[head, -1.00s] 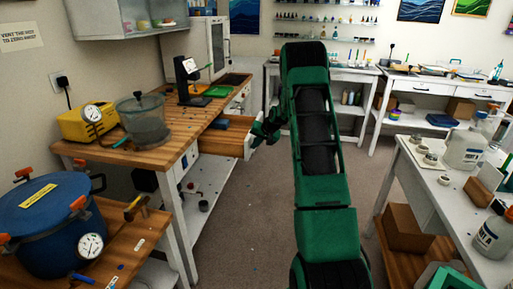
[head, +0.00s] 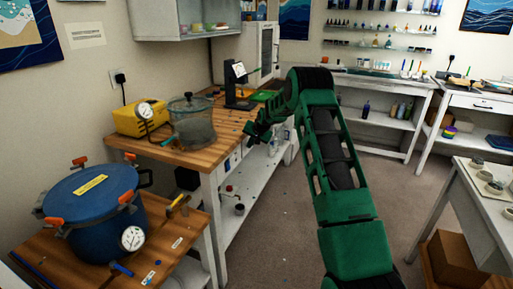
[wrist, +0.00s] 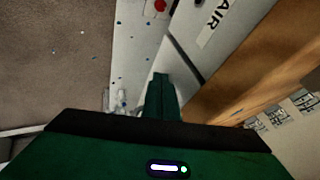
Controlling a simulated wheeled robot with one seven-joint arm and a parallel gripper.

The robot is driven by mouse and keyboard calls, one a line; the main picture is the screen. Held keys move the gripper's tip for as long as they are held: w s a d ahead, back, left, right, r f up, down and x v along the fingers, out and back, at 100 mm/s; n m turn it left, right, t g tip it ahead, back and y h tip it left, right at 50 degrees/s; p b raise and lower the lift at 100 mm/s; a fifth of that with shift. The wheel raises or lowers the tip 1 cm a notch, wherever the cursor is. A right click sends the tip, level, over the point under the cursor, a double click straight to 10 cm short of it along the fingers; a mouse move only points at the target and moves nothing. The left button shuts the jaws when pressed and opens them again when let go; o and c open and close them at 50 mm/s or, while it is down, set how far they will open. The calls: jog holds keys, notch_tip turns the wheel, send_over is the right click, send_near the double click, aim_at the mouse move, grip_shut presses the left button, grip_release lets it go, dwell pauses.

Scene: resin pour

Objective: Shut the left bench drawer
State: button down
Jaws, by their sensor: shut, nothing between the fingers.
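The wooden bench (head: 180,152) runs along the left wall in the head view. No drawer stands out from its front edge there. My gripper (head: 257,132) is at that front edge, beyond the glass chamber, and hides part of the front. In the wrist view, my shut fingers (wrist: 162,82) are in front of the white bench front, close to a dark seam between two panels. One panel (wrist: 200,48) bears a label of which "AIR" is readable. I cannot tell whether the fingers touch the front, or which panel is the left drawer's.
A glass chamber (head: 192,123), a yellow pump (head: 141,117) and a black stand (head: 238,85) are on the bench. A blue pressure pot (head: 95,212) stands on the nearer low table. The carpet (head: 285,220) is clear. A white table (head: 468,185) is at the right.

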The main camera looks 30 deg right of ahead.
jog(key=shift+w+a+r, duration=0.1)
jog(key=shift+w+a, duration=0.1)
jog(key=shift+w, duration=0.15)
jog(key=shift+w+a+r, duration=0.1)
jog(key=shift+w+a, duration=0.05)
jog(key=s+d+r, duration=0.3)
jog(key=s+r, duration=0.4)
jog(key=s, duration=0.2)
jog(key=shift+s+r, duration=0.2)
jog(key=shift+s, duration=0.2)
jog(key=shift+r, duration=0.1)
